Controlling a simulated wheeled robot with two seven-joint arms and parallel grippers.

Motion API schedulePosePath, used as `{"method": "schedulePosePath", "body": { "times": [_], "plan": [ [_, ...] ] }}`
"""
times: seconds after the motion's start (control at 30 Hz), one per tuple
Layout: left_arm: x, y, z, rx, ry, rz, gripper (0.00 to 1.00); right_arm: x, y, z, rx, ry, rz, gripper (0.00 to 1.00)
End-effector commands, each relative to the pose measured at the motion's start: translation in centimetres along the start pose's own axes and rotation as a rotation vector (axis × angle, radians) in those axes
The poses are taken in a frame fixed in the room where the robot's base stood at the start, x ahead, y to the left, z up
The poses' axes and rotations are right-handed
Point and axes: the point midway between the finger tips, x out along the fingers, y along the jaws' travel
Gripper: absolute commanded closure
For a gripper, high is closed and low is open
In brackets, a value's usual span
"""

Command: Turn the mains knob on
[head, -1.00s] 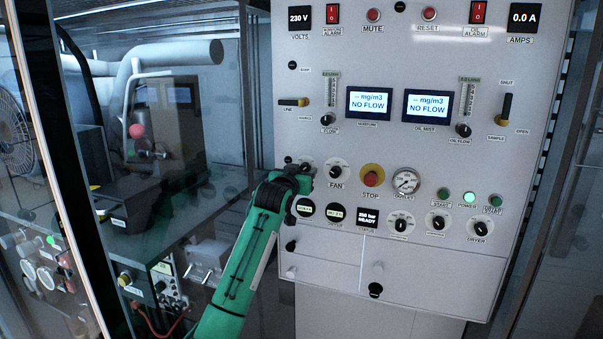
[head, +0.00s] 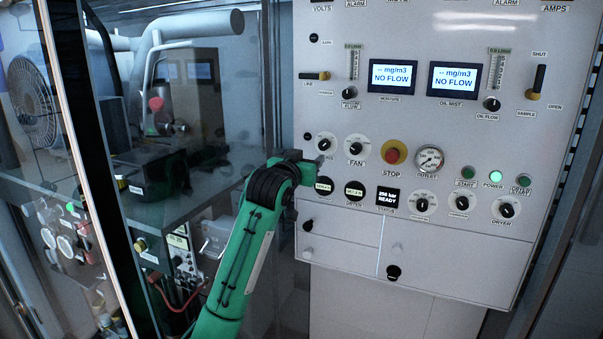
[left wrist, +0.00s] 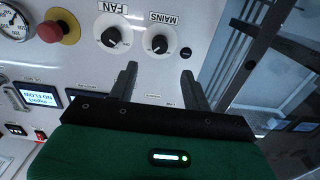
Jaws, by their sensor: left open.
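The mains knob (head: 324,143) is a black knob on a round white dial, at the left of the pale panel, left of the fan knob (head: 356,148). In the left wrist view the mains knob (left wrist: 160,43) shows upside down beside its MAINS label, between and beyond the fingertips. My left gripper (head: 319,159) is close to the panel just below the mains knob in the head view. In the left wrist view the left gripper (left wrist: 159,72) is open and empty, its two dark fingers apart and clear of the knob. My right gripper is not in view.
A red stop button (head: 393,155) on a yellow base and a pressure gauge (head: 429,158) lie to the right. A green POWER lamp (head: 495,177) is lit. Two displays (head: 391,76) read NO FLOW. Glass and a cabinet with pipes stand on the left.

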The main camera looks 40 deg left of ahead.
Motion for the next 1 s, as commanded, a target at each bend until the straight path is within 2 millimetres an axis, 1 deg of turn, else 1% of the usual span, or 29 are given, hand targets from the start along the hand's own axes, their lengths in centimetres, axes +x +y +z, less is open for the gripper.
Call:
{"method": "schedulePosePath", "body": {
  "times": [0.03,0.1,0.2,0.3,0.87,0.93,0.97,1.0],
  "plan": [
    [-0.8,0.0,0.3,0.001,0.003,0.0,0.51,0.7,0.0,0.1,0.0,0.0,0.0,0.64],
    [-1.7,0.0,0.2,0.0,0.003,0.0,0.51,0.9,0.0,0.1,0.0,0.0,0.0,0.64],
    [-2.7,0.0,0.1,0.001,0.002,0.0,0.51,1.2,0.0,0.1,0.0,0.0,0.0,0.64],
    [-3.1,0.0,0.1,0.001,-0.001,0.0,0.51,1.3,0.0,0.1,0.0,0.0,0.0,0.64],
    [-3.3,0.0,0.0,0.0,-0.001,0.0,0.51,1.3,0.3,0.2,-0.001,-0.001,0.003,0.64],
    [-3.1,0.1,0.4,0.001,-0.007,0.001,0.51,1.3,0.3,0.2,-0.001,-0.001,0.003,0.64],
    [-2.8,0.1,0.9,0.001,-0.014,0.001,0.51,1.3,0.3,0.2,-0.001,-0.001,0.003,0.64],
    [-2.4,0.2,1.7,0.002,-0.028,0.003,0.51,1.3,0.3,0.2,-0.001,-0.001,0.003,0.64]
  ]
}}
